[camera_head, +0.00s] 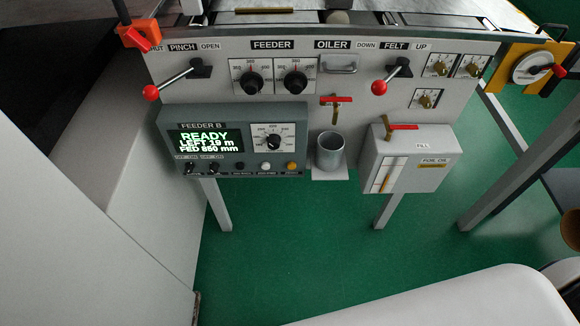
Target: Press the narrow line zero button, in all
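The grey FEEDER B control box (232,142) is mounted on the front of the machine. Its screen (207,139) reads READY, LEFT 19 m, FED 850 mm in green. Along its lower edge are two small toggle switches, then a dark button (239,167), a white button (265,167) and an amber button (291,166). The labels under the buttons are too small to read, so I cannot tell which one is the line zero button. A dial (273,141) sits to the right of the screen. Neither gripper shows in the head view.
Red-knobbed levers PINCH (151,92) and FELT (379,87) stick out above. Two FEEDER dials (273,76) sit over the box. Green floor (290,240) is open below.

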